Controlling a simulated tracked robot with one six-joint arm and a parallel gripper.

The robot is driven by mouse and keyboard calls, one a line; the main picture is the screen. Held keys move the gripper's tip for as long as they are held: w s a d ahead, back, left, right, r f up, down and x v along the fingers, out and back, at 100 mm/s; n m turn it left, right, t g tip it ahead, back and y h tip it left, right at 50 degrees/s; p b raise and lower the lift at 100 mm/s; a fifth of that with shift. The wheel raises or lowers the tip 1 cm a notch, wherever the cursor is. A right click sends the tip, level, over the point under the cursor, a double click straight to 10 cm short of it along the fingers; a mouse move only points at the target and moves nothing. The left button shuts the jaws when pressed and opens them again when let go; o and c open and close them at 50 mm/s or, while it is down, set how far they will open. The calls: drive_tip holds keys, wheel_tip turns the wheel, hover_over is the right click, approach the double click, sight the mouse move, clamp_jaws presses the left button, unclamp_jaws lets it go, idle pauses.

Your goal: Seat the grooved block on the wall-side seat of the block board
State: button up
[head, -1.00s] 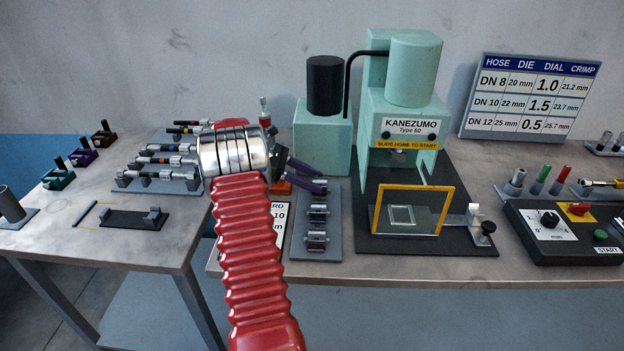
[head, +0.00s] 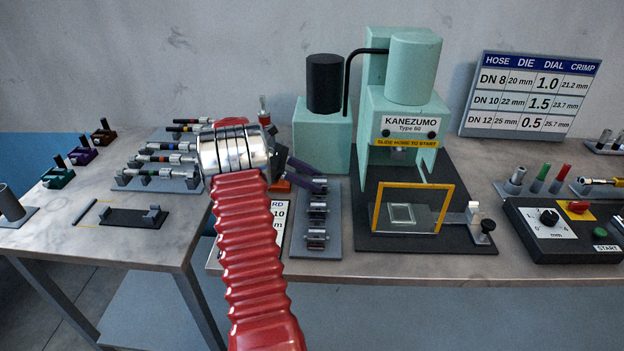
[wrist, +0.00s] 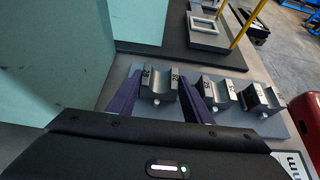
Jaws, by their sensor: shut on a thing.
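In the wrist view, the two purple fingers of my gripper (wrist: 160,78) stand on either side of a grey grooved block (wrist: 158,88) and are shut on it. Its groove faces up and it looks level. It is over the end of the grey block board (wrist: 232,72) nearest the green machine. I cannot tell whether its underside touches the seat. In the head view, my gripper (head: 306,177) is at the wall-side end of the board (head: 300,246); the held block is mostly hidden there.
Two more grooved blocks (wrist: 217,92) (wrist: 263,100) sit in a row on the board, the nearer one close to my right finger. The green press (head: 400,110) and its dark base stand to the right in the head view. A green box (head: 322,140) stands behind the board.

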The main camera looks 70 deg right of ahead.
drive_tip(key=shift+f, duration=0.25)
idle(0.3)
drive_tip(key=o, duration=1.6)
drive_tip(key=shift+c, duration=0.2)
drive_tip(key=shift+f, duration=0.1)
drive_tip(key=v, duration=1.2)
drive_tip(key=shift+w, duration=0.25)
drive_tip(key=shift+w+a+r, duration=0.15)
drive_tip(key=shift+w+r, duration=0.25)
drive_tip(key=shift+w, duration=0.2)
